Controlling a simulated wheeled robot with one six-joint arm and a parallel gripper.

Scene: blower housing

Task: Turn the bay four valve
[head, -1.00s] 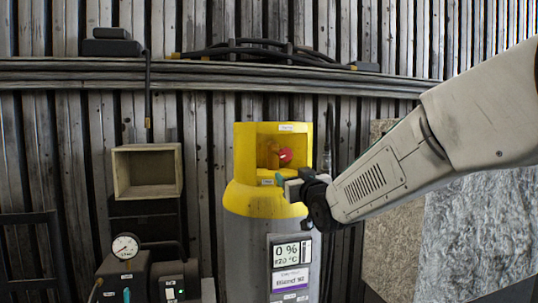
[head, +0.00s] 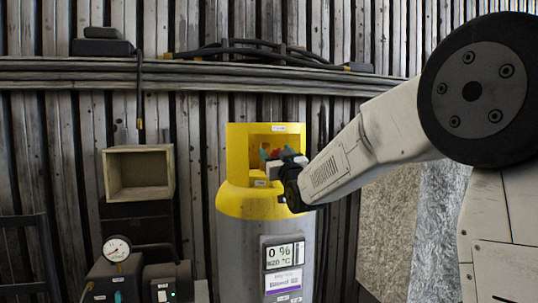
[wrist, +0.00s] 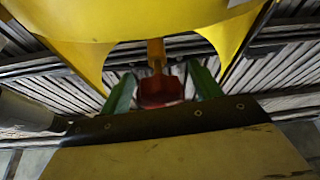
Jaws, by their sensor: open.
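A grey gas cylinder (head: 238,255) with a yellow collar (head: 240,140) stands against the wall. A red valve knob (wrist: 160,92) sits inside the collar's opening, below a yellow-orange stem in the wrist view. My gripper (head: 270,155) is at the opening in the head view and mostly hides the knob there. In the wrist view my gripper's green fingers (wrist: 163,90) are open, one on each side of the red knob. Whether either finger touches the knob I cannot tell. The bay number cannot be read.
The yellow collar walls close in around my gripper. A display (head: 284,255) on the cylinder reads 0 %. Left of it are an open wooden box (head: 139,195) and a pressure gauge (head: 117,249). Pipes (head: 200,74) run along the slatted wall.

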